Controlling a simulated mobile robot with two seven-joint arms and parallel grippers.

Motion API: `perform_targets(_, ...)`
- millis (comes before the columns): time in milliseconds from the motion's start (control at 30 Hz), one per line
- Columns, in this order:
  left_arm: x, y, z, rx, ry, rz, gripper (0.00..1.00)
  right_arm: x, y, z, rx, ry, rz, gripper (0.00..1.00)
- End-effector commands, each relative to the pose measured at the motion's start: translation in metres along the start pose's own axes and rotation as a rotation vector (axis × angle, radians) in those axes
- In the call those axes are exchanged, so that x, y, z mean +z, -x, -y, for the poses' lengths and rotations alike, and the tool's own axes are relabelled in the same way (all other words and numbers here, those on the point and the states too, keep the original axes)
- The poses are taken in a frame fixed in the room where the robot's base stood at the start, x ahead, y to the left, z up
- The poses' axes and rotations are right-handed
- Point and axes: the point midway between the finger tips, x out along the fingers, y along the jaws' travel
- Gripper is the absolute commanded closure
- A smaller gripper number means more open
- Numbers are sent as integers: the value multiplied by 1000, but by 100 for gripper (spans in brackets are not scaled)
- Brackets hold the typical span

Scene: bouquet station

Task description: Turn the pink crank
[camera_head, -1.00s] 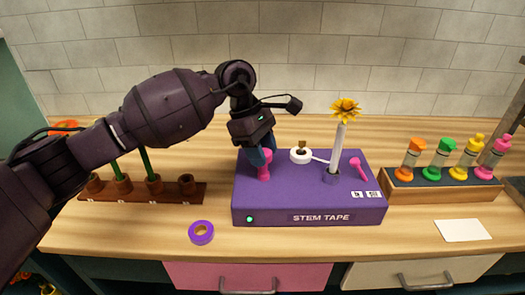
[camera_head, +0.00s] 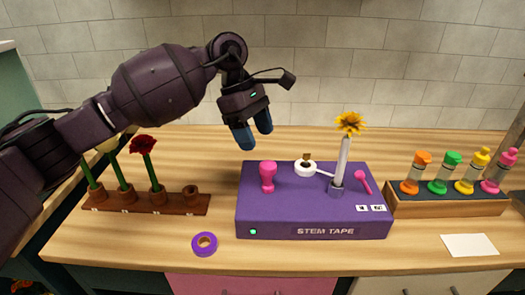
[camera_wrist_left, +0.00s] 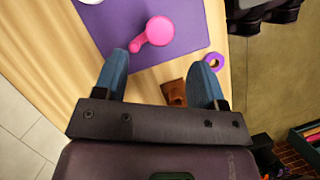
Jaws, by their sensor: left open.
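The pink crank (camera_head: 268,176) stands at the left side of the top of the purple stem tape machine (camera_head: 262,212). It has a rounded knob and, in the left wrist view, a short arm beside the knob (camera_wrist_left: 159,31). My left gripper (camera_head: 254,133) is open and empty, above and behind the crank, clear of it. In the left wrist view the crank lies beyond and between the two blue fingers (camera_wrist_left: 160,68). A smaller pink lever (camera_head: 363,182) is at the machine's right side. My right gripper is not in view.
A yellow flower (camera_head: 349,123) stands in a white stem in the machine, near a white tape roll (camera_head: 305,168). A purple tape roll (camera_head: 204,243) lies in front. A brown rack (camera_head: 135,203) with flowers is left. A wooden rack (camera_head: 450,203) of colored bottles is right.

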Motion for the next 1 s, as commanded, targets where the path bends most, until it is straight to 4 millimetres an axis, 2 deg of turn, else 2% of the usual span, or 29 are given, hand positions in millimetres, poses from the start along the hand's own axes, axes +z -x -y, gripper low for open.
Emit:
perform_targets(100,-1,17,0,1,1,-2,36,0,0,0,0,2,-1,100)
perform_targets(300,0,31,0,0,0,-1,36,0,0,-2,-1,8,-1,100)
perform_targets(1000,0,33,0,0,0,0,36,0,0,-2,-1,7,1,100)
